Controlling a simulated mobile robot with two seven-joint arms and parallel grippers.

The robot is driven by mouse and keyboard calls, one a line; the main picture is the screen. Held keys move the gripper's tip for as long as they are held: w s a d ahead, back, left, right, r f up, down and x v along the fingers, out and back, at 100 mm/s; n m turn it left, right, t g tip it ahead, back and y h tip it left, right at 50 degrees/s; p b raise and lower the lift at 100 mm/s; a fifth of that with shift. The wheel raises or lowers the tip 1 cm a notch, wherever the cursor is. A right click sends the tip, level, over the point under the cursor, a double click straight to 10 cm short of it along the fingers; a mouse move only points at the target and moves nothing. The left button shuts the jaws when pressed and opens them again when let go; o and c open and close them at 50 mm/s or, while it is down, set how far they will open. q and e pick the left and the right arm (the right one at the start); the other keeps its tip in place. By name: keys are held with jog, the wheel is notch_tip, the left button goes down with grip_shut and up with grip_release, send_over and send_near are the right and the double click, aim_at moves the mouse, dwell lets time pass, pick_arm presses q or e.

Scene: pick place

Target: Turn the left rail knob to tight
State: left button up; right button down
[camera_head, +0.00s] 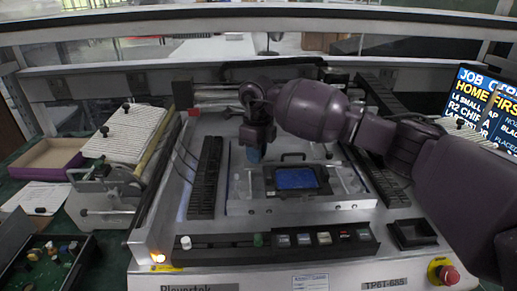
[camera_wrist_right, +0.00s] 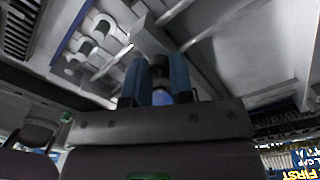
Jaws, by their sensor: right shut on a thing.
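My right arm reaches in from the right in the head view. Its gripper (camera_head: 253,155) points down at the left side of the central fixture (camera_head: 240,207). In the right wrist view the two blue fingers of the gripper (camera_wrist_right: 158,80) are closed on a small dark knob (camera_wrist_right: 159,70), which I take to be the left rail knob. The fingers hide most of it, and its turn position cannot be read. In the head view the knob is hidden behind the gripper. My left gripper is not in view.
A black frame with a blue board (camera_head: 295,178) sits in the fixture, right of the gripper. Slotted black strips (camera_head: 206,178) flank it. Buttons (camera_head: 323,238) line the machine's front. A small black tray (camera_head: 413,233) and red stop button (camera_head: 448,275) are at front right.

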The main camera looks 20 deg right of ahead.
jog(key=shift+r+m+p, duration=0.35)
jog(key=shift+m+p, duration=0.2)
jog(key=shift+m, duration=0.35)
jog(key=m+p, duration=0.1)
jog(key=m, duration=0.1)
jog(key=shift+m+p, duration=0.4)
jog(key=m+p, duration=0.2)
jog(key=shift+m, duration=0.3)
jog(key=shift+m+p, duration=0.6)
jog(key=shift+m, duration=0.4)
jog(key=shift+m+p, duration=0.3)
jog(key=shift+m, duration=0.1)
jog(key=m+p, duration=0.2)
jog(key=m, duration=0.2)
jog(key=shift+f+p, duration=0.2)
jog(key=shift+p, duration=0.2)
jog(key=shift+m+p, duration=0.45)
jog(key=shift+m, duration=0.35)
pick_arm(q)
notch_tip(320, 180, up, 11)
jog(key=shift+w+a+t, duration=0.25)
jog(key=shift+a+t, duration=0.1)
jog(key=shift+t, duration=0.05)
pick_arm(e)
jog(key=shift+f, duration=0.1)
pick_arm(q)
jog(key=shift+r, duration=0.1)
pick_arm(e)
jog(key=shift+m, duration=0.3)
